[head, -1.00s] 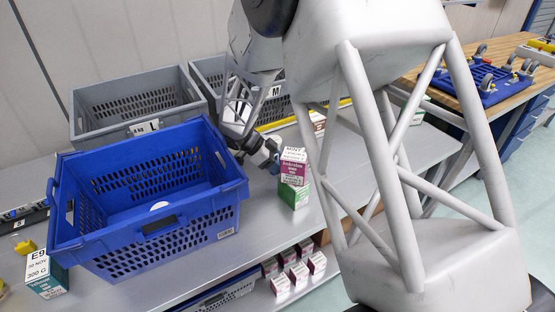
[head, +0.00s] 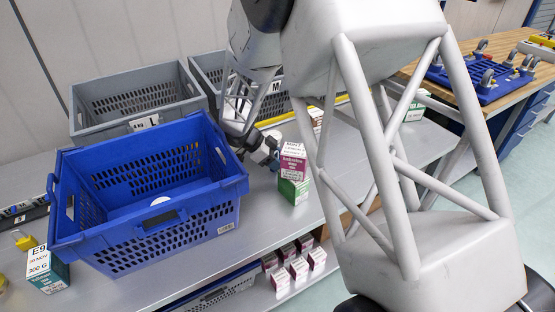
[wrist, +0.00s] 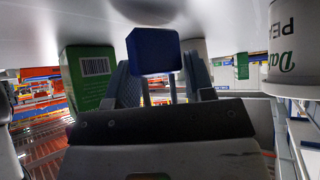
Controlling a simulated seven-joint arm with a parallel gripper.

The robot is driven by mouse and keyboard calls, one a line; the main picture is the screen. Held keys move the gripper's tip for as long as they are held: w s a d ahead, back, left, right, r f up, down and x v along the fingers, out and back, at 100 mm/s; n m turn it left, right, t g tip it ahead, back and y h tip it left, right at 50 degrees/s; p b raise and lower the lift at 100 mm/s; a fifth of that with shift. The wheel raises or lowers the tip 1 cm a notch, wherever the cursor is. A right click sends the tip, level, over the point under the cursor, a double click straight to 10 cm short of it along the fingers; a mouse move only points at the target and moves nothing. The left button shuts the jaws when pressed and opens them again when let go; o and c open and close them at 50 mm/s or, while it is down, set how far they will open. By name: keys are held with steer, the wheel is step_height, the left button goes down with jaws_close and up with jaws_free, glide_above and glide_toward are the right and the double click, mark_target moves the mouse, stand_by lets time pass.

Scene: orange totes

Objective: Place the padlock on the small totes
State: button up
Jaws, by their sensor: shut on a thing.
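In the wrist view, my gripper (wrist: 157,88) is shut on a blue padlock (wrist: 153,50). Its blue body shows beyond the fingers, and its two metal shackle legs run back between them. In the head view, my gripper (head: 270,158) is just right of the blue tote (head: 165,238), close to the stacked cartons; the held padlock cannot be made out clearly there. Two grey totes stand at the back, one labelled L (head: 105,128) and one labelled M (head: 213,72). A yellow padlock (head: 26,241) sits at the far left of the bench.
A purple-and-white carton (head: 293,160) is stacked on a green one (head: 293,190) beside my gripper. An E9 carton (head: 46,270) stands at the left. In the wrist view, a green carton (wrist: 90,75) and a white cup (wrist: 290,45) flank the fingers. Small cartons (head: 291,262) lie on the lower shelf.

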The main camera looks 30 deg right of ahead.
steer(key=shift+f, duration=0.35)
steer(key=o, duration=1.1)
steer(key=shift+r, duration=0.2)
steer(key=shift+r, duration=0.9)
step_height(320, 180, up, 6)
steer(key=shift+f, duration=0.1)
steer(key=shift+w+d+r+n+t+y, duration=0.15)
steer(key=shift+w+d+r+n+t, duration=1.35)
steer(key=shift+d, duration=2.9)
steer(key=shift+w+d+r+n+t+y, duration=0.1)
steer(key=shift+w+d+r+n+t, duration=0.3)
steer(key=shift+w+d+n+t, duration=2.4)
steer(key=shift+w+d+r+n+t+y, duration=0.25)
steer(key=shift+d+r+n+t, duration=0.75)
steer(key=shift+d+n, duration=3.35)
steer(key=d+m, duration=0.3)
steer(key=shift+d, duration=0.1)
